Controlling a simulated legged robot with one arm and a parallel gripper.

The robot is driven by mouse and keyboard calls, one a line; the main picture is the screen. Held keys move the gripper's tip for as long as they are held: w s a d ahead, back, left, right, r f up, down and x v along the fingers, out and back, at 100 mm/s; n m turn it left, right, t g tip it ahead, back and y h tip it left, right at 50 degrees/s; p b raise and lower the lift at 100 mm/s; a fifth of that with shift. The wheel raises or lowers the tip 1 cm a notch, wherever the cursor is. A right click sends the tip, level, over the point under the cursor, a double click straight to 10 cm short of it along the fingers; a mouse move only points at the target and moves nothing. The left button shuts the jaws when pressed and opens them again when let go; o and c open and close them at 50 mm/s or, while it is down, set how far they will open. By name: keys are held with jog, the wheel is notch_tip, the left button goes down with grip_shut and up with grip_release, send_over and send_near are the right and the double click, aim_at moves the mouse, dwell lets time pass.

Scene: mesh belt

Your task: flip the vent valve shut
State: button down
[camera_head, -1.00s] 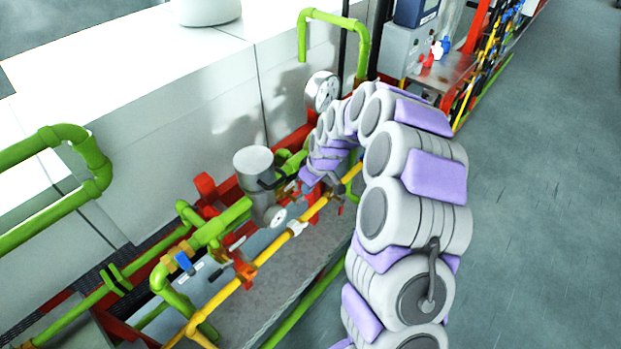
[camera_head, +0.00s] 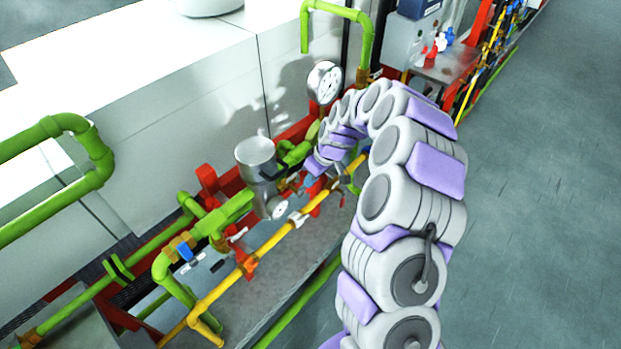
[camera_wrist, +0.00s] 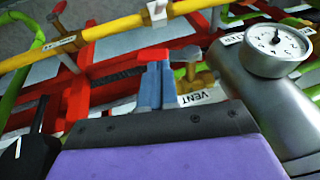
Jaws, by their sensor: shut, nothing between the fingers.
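A white label reading VENT (camera_wrist: 195,97) shows upside down in the wrist view, just right of my fingers. Beside it is a small brass and green valve (camera_wrist: 203,77), with a grey lever (camera_wrist: 186,54) above it. I take this to be the vent valve. My gripper (camera_wrist: 154,64) has its blue-grey fingers together and empty, just left of the lever. Whether they touch it I cannot tell. In the head view my gripper (camera_head: 312,178) is low among the pipes, right of the grey cylinder, and the valve is mostly hidden there.
The grey metal cylinder (camera_head: 256,158) stands left of my gripper; its dial gauge (camera_wrist: 275,48) is at the right of the wrist view. A yellow pipe (camera_head: 270,243) runs along the front. Another gauge (camera_head: 325,82) stands behind. Open floor (camera_head: 530,200) lies right.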

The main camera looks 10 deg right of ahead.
jog(key=shift+r, duration=0.2)
jog(key=shift+r, duration=0.65)
jog(key=shift+r, duration=0.1)
